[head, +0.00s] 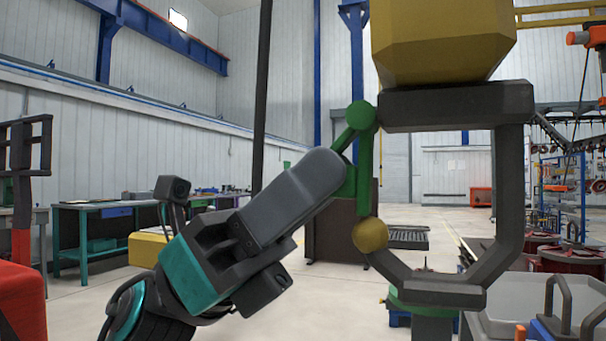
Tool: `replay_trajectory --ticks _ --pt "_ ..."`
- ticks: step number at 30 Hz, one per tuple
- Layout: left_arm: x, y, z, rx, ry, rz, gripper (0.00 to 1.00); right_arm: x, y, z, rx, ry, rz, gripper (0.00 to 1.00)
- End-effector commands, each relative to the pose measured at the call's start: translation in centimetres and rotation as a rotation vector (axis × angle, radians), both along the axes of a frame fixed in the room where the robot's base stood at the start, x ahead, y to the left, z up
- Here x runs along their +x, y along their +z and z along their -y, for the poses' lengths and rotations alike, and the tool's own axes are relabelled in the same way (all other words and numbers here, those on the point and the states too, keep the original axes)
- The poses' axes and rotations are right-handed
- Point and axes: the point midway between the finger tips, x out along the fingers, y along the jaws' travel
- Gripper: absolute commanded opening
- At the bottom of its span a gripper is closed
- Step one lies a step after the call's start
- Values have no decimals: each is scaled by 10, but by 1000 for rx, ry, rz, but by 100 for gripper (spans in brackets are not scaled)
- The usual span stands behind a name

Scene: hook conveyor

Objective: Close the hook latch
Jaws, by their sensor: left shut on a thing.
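A large dark grey hook frame (510,190) hangs at the right under a yellow block (443,40). Its green latch (364,170) runs down from a round green pivot at the frame's upper left. The latch's lower end is just above a yellow ball (370,235) on the hook's lower left tip; I cannot tell whether they touch. My left gripper (338,172) comes in from the lower left and is shut on the green latch at its left side. The fingers hide part of what they grip. My right gripper is not in view.
A grey bin (490,326) with dark handles stands at the lower right, below the hook. A green workbench (85,225) stands at the left, and a red object (20,300) is at the lower left edge. Open floor lies between.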

Motion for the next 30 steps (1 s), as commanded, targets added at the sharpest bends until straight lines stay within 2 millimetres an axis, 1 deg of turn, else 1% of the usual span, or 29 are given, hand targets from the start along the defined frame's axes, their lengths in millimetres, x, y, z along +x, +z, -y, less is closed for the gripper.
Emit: replay_trajectory --ticks 6,19,20,26,30 --pt "-1 -1 2 -48 -1 -16 0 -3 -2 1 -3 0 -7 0" --pt "-1 -1 2 -55 -1 -18 0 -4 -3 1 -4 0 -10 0" --pt "-1 -1 2 -55 -1 -18 24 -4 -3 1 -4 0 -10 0" --pt "-1 -1 3 -54 -2 -16 44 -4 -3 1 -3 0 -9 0" --pt "-1 -1 3 -53 -1 -16 45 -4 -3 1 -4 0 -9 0"
